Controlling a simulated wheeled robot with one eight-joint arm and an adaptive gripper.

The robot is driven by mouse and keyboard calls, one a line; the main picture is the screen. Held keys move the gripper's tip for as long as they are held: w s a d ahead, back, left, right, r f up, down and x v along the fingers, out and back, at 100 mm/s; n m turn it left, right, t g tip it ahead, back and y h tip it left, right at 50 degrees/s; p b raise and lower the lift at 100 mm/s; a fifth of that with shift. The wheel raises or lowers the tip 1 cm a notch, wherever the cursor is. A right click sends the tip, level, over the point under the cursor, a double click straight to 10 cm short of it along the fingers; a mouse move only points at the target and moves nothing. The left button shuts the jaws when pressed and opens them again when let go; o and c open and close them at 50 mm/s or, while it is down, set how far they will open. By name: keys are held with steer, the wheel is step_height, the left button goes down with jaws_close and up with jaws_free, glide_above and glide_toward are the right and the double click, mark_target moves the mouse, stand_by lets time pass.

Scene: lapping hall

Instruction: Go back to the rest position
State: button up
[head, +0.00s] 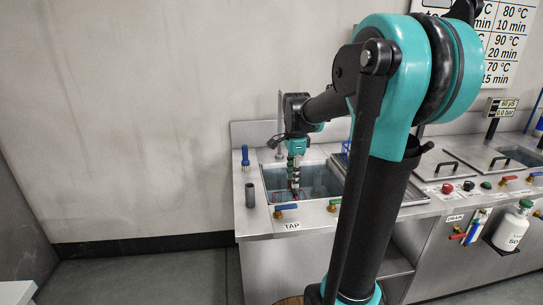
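My arm reaches from the right foreground over the steel counter, with its end pointing down at the left basin (330,202) marked TAP. My gripper (294,188) hangs over or inside this basin. Its fingers are small and dark against the basin, so I cannot tell whether they are open or shut, or whether they hold anything. Something reddish shows low in the basin beside the fingers, too small to make out.
A blue-handled tool (245,157) and a dark grey cylinder (250,194) stand on the counter's left end. Closed lids (447,165) are to the right. The floor at left is clear.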

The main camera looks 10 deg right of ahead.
steer(key=s+f+n+t, duration=0.4)
steer(key=s+f+n, duration=1)
steer(key=s+n, duration=0.3)
steer(key=shift+s+a+f, duration=0.3)
steer(key=shift+s+f, duration=0.05)
steer(key=shift+s, duration=0.1)
